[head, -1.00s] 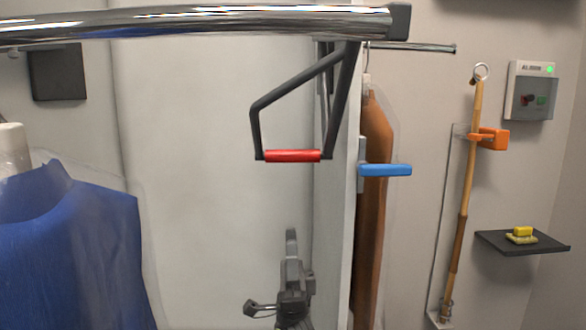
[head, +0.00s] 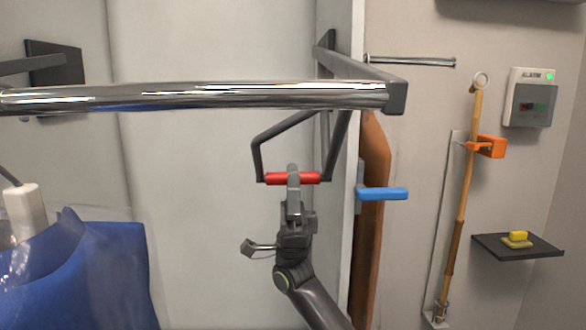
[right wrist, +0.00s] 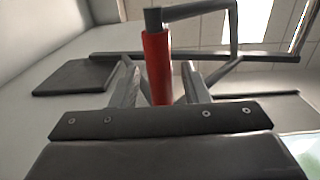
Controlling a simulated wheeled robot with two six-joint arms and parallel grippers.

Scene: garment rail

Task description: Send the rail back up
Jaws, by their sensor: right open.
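The chrome rail (head: 200,97) crosses the upper head view, its dark end cap at the right. A dark pull frame (head: 257,155) hangs below the rail's side arm (head: 360,66) and carries a red grip (head: 311,178). My right gripper (head: 293,173) is at the middle of this grip. In the right wrist view the red grip (right wrist: 156,48) stands between the two open fingers (right wrist: 158,75), with no clear sign of both fingers pressing on it. My left gripper is not in view.
A blue garment in clear plastic (head: 85,270) hangs at lower left. A white panel edge (head: 341,240) and a blue handle (head: 383,194) are right of my arm. Further right are a wooden pole (head: 463,200), an orange clip (head: 491,147), a dark shelf (head: 540,252) and an alarm box (head: 531,97).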

